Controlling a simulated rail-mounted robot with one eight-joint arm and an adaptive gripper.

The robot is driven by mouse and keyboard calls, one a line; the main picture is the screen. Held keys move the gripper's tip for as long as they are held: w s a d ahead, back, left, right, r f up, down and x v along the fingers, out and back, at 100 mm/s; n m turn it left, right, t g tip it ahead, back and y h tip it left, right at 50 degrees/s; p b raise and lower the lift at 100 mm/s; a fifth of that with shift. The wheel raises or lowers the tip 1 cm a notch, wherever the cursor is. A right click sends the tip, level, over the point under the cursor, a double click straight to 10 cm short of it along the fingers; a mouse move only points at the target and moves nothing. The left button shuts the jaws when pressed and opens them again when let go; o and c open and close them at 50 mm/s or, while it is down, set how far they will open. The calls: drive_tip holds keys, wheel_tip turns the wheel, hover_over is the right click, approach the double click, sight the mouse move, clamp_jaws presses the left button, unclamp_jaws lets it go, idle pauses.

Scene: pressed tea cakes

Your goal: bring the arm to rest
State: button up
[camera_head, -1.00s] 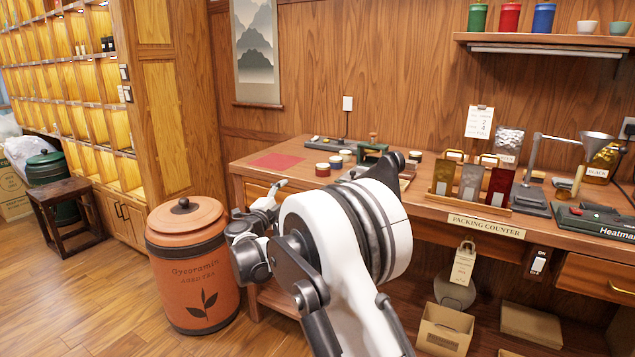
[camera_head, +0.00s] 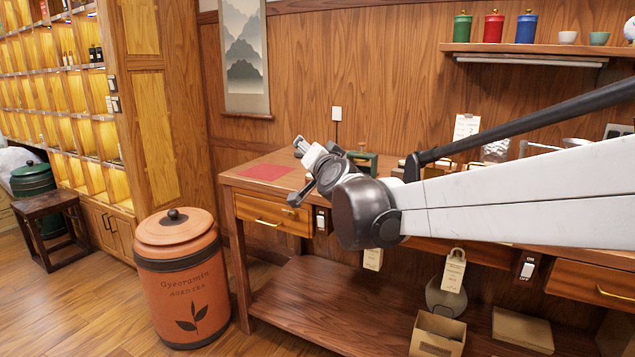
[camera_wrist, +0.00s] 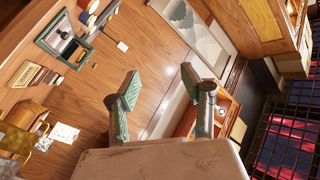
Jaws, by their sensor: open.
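My gripper (camera_head: 312,160) is raised at the front of the packing counter (camera_head: 245,185), near its left end in the head view. It is open and empty. In the wrist view its two green-padded fingers (camera_wrist: 160,88) stand well apart with nothing between them. My arm stretches across the head view from the right and hides much of the counter top. The wrist view is tilted and shows the wood wall and the hanging scroll (camera_wrist: 195,40) beyond the fingers.
A red mat (camera_head: 265,172) lies on the counter's left end. An orange tea canister (camera_head: 182,280) stands on the floor at the left. A shelf (camera_head: 540,49) with coloured tins is on the wall. An open box (camera_head: 438,335) stands below the counter.

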drive_tip(key=s+d+f+n+g+h, duration=0.1)
drive_tip(key=s+d+f+g+h, duration=0.15)
drive_tip(key=s+d+f, duration=0.8)
drive_tip(key=s+d+f+n+g+h, duration=0.15)
drive_tip(key=s+d+f+g, duration=0.3)
drive_tip(key=s, duration=1.15)
drive_tip(key=s+d+f+n+g+h, duration=0.1)
drive_tip(key=s+d+f+n+g, duration=0.15)
drive_tip(key=s+d+f, duration=0.85)
drive_tip(key=s+a+r+p, duration=0.1)
drive_tip(key=a+r+p, duration=0.1)
drive_tip(key=r+p, duration=0.4)
drive_tip(key=s+a+r+p, duration=0.1)
drive_tip(key=a+r+p, duration=0.1)
drive_tip(key=r+p, duration=0.4)
wheel_tip(320, 180, up, 3)
drive_tip(key=shift+s+a+r+m+g, duration=0.2)
drive_tip(key=shift+a+m+g, duration=0.05)
drive_tip(key=shift+m+g, duration=0.1)
